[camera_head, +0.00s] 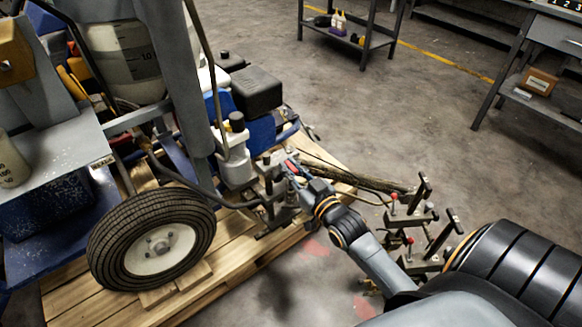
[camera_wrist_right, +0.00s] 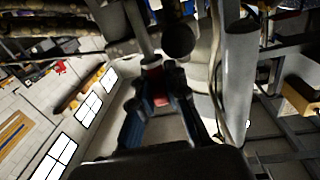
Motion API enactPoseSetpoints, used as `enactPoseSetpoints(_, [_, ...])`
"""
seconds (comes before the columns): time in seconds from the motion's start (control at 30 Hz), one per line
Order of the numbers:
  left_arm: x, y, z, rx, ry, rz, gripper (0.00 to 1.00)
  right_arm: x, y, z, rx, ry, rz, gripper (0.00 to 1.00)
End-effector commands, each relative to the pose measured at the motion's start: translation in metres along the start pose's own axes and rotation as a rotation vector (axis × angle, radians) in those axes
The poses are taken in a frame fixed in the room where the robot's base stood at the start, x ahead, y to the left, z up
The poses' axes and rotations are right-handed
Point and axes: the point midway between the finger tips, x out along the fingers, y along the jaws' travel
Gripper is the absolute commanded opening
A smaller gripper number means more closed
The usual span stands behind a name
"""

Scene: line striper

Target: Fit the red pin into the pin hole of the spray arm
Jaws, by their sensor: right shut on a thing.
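My right gripper (camera_head: 293,172) reaches in to the metal bracket (camera_head: 270,184) at the front of the line striper. In the right wrist view its two blue fingers (camera_wrist_right: 162,100) are shut on the red pin (camera_wrist_right: 158,98). A small bit of red shows between the fingers in the head view too. The pin's far end lies close to the striper's grey metal parts; I cannot tell whether it touches or sits in a hole. The spray arm (camera_head: 375,185) appears to run right from the bracket, with red-knobbed clamps (camera_head: 402,215) at its end. My left gripper is out of view.
The striper stands on a wooden pallet (camera_head: 235,240), its black-tyred wheel (camera_head: 152,240) at the left. A grey post (camera_head: 172,75) rises beside the bracket. Shelves (camera_head: 350,42) and a workbench (camera_head: 540,60) stand at the back. The concrete floor between is clear.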

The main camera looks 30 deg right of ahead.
Motion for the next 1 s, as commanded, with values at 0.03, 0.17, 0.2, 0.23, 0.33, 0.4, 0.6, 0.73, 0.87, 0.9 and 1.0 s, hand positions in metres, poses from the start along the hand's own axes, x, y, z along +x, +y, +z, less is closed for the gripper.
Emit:
enactPoseSetpoints(0.03, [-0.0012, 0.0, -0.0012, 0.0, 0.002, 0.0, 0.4, 0.0001, -0.0001, 0.0008, 0.0, 0.0, 0.0, 0.0])
enactPoseSetpoints(0.17, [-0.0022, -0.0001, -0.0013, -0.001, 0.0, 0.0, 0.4, 0.0001, -0.0002, 0.0028, 0.0, 0.0, 0.0, 0.0])
enactPoseSetpoints(0.2, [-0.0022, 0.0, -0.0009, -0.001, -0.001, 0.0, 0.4, 0.0001, -0.0002, 0.0033, 0.0, 0.0, 0.0, 0.0])
enactPoseSetpoints(0.23, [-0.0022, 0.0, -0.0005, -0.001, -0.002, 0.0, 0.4, 0.0001, -0.0002, 0.0038, 0.0, 0.0, 0.0, 0.0])
enactPoseSetpoints(0.33, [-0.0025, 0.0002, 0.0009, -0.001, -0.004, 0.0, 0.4, 0.0001, -0.0002, 0.0053, 0.0, 0.0, 0.0, 0.0])
enactPoseSetpoints(0.4, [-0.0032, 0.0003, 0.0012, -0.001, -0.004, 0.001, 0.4, 0.0001, -0.0002, 0.0062, 0.0, 0.001, 0.0, 0.0])
enactPoseSetpoints(0.6, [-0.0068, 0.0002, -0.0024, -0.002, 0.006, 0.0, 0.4, 0.0001, -0.0002, 0.007, 0.0, 0.0, 0.0, 0.0])
enactPoseSetpoints(0.73, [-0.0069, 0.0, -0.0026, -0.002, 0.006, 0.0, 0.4, 0.0, -0.0002, 0.0072, 0.0, -0.001, 0.0, 0.0])
enactPoseSetpoints(0.87, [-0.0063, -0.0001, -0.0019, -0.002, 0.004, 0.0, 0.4, -0.0001, -0.0003, 0.0075, 0.0, -0.001, 0.0, 0.0])
enactPoseSetpoints(0.9, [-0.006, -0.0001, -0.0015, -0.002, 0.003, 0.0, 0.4, -0.0001, -0.0003, 0.0076, 0.0, -0.001, 0.0, 0.0])
enactPoseSetpoints(1.0, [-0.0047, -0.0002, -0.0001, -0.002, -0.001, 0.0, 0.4, -0.0001, -0.0003, 0.0086, 0.0, -0.002, 0.0, 0.0])
